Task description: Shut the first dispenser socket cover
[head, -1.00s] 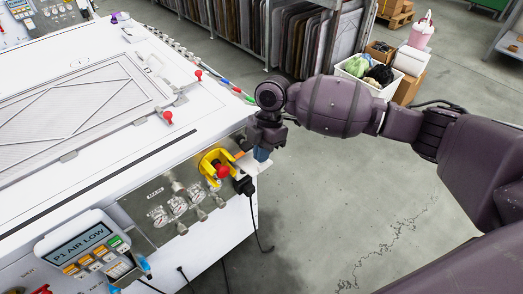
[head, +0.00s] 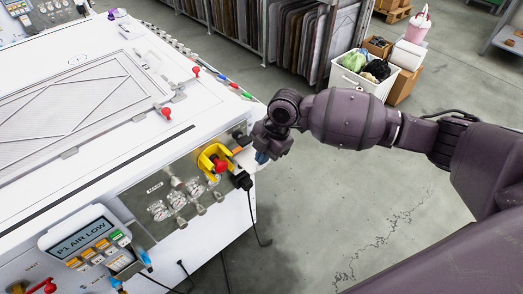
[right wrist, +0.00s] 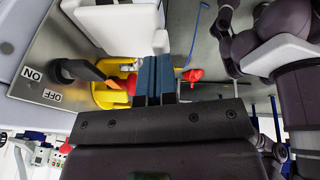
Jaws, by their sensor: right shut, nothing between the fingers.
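My right gripper (head: 262,156) is at the right end of the white machine's front, just right of a yellow guard (head: 206,158) with a red knob (head: 221,165). In the right wrist view its blue fingers (right wrist: 153,80) are together with nothing between them. The yellow guard (right wrist: 107,97) is behind and left of the fingertips there, beside a dark switch handle (right wrist: 75,70) on an ON/OFF plate. I cannot pick out the first dispenser socket cover for certain; the arm and fingers hide part of this corner. My left gripper is not in view.
A black plug (head: 242,181) with a hanging cable is below the gripper. Several gauges (head: 177,199) and a display reading "P1 AIR LOW" (head: 82,240) are farther left on the machine front. A white crate (head: 352,82) stands on the floor behind; the floor at right is open.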

